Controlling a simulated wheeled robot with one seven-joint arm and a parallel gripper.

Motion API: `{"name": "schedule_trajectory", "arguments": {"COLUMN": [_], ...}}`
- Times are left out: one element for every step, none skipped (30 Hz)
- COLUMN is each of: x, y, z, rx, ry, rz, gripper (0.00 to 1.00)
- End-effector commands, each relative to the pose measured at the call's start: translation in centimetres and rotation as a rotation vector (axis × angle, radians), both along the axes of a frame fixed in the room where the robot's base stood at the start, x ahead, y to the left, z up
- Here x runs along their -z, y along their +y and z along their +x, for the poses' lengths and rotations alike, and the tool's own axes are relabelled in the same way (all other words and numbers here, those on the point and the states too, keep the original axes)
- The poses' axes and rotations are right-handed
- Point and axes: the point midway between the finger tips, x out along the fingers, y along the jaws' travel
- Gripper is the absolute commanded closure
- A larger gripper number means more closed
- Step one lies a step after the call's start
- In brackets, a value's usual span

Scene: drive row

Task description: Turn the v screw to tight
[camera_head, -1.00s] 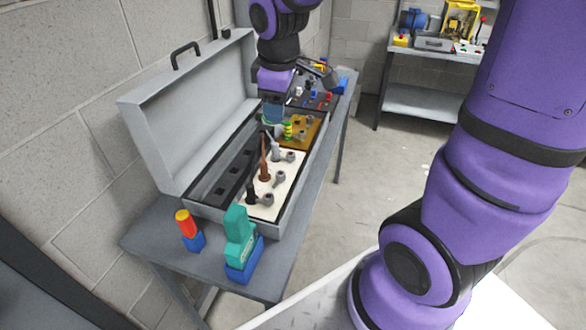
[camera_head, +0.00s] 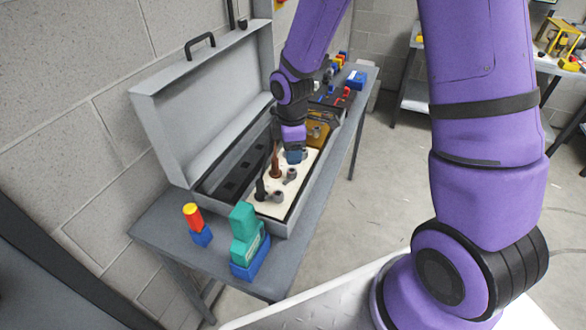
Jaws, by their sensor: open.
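My gripper (camera_head: 294,158) points down into the open grey case, over the far part of a cream panel (camera_head: 264,206). It is open, but its fingers are small and partly hidden by the wrist. Several grey knob-like screws stand along the panel's right side, among them a middle screw (camera_head: 290,175) and a near screw (camera_head: 278,195). A brown upright part (camera_head: 276,165) and a black upright part (camera_head: 260,190) stand to their left. Any letter marking the v screw is too small to read. I cannot tell whether the gripper touches a screw.
The case lid (camera_head: 205,110) stands open on the wall side. An ochre panel (camera_head: 318,132) lies beyond the cream one. A teal block on a blue base (camera_head: 245,245) and a red-yellow-blue piece (camera_head: 197,225) stand on the table's near end.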

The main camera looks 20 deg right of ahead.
Motion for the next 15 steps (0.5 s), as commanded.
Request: {"name": "schedule_trajectory", "arguments": {"x": [1.0, 1.6, 2.3, 2.7, 3.2, 3.8, 4.3, 4.7, 5.2, 5.5, 5.8, 6.2, 6.4, 6.6, 6.8], "y": [0.0, 0.0, 0.0, 0.0, 0.0, 0.0, 0.0, 0.0, 0.0, 0.0, 0.0, 0.0, 0.0, 0.0, 0.0], "z": [-0.1, -0.1, -0.1, -0.1, -0.1, -0.1, -0.1, -0.1, -0.1, -0.1, -0.1, -0.1, 0.0, 0.0, 0.0], "rx": [-0.001, -0.002, -0.003, -0.002, -0.001, -0.001, -0.002, -0.002, -0.001, 0.000, 0.000, 0.000, 0.000, 0.000, 0.000], "ry": [0.004, 0.005, 0.004, 0.004, 0.004, 0.003, 0.004, 0.003, 0.003, 0.003, 0.002, 0.002, 0.001, 0.001, 0.001], "rz": [-0.001, -0.001, -0.001, -0.001, -0.001, -0.001, -0.001, -0.001, -0.001, -0.001, -0.001, -0.001, -0.001, -0.001, -0.001], "gripper": [0.43, 0.43, 0.43, 0.43, 0.43, 0.43, 0.43, 0.43, 0.43, 0.43, 0.43, 0.43, 0.43, 0.43, 0.43]}}
